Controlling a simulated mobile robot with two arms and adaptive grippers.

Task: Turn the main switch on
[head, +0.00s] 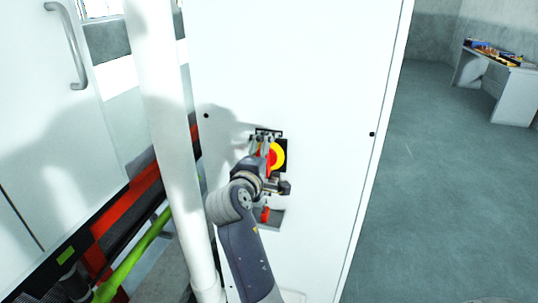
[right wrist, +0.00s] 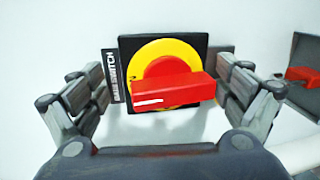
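The main switch is a red handle (right wrist: 175,92) on a yellow disc (right wrist: 142,66) and black plate (right wrist: 127,48). The handle lies nearly level in the right wrist view, a white mark at its left end. A label reading "SWITCH" (right wrist: 112,76), partly hidden, runs sideways along the plate's left edge. In the head view the yellow disc (head: 280,156) shows partly behind my right gripper (head: 268,160). My right gripper is open, its fingers apart at either end of the handle with no clear contact. My left gripper is not in view.
A second red handle (head: 265,214) sits on the white cabinet (head: 320,80) below the switch; it also shows at the right wrist view's right edge. A white pole (head: 168,120) and green pipe (head: 130,262) stand left. Open floor (head: 440,200) and a table (head: 512,95) lie right.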

